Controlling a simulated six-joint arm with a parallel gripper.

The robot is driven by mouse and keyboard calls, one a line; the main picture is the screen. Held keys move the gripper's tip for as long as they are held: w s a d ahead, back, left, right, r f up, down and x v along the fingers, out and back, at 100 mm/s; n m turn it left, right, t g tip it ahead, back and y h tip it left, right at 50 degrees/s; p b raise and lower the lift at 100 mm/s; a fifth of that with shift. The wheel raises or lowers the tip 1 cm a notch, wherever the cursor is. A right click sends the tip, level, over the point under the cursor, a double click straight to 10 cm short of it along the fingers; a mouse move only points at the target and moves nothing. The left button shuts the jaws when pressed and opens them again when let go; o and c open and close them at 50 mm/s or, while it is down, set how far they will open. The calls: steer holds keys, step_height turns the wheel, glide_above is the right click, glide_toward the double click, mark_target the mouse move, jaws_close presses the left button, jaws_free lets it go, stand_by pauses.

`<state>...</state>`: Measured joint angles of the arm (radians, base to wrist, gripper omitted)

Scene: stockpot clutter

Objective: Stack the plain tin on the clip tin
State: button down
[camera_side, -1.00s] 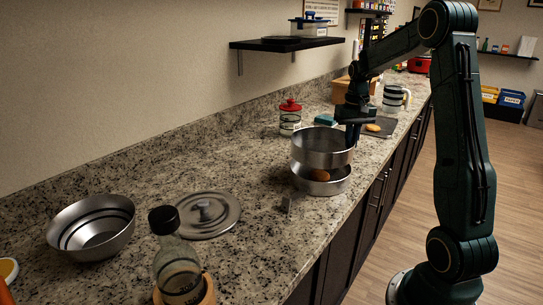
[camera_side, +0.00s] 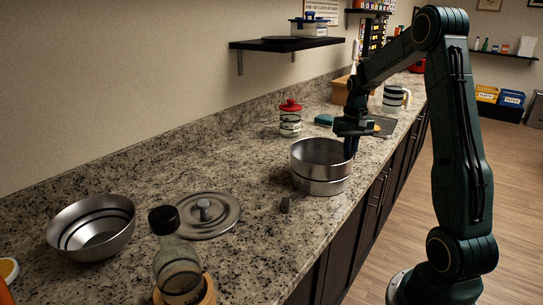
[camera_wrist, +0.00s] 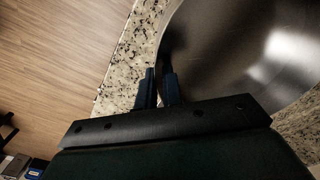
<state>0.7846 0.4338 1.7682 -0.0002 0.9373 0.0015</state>
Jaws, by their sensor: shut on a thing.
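The plain tin (camera_side: 312,172), a wide silver ring-shaped tin, sits directly over the clip tin (camera_side: 326,188), with no clear gap visible between them. The clip tin shows only as a low band below, with its small clip (camera_side: 289,202) sticking out at the front left. My gripper (camera_side: 350,150) is shut on the plain tin's right wall. In the wrist view my gripper's fingers (camera_wrist: 159,80) pinch the rim, and the plain tin's shiny inside (camera_wrist: 230,45) fills the upper right. The inside of the clip tin is hidden.
A pot lid (camera_side: 205,214), a striped metal bowl (camera_side: 92,228) and a glass bottle (camera_side: 176,262) stand to the left. A red-lidded jar (camera_side: 290,118) and a striped mug (camera_side: 394,98) are behind. The counter's front edge runs close by on the right.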

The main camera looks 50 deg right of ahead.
steer(key=c, duration=1.5)
jaws_free()
steer(key=shift+o, duration=0.2)
steer(key=shift+r, duration=0.1)
step_height(320, 180, up, 14)
steer(key=shift+f, duration=0.2)
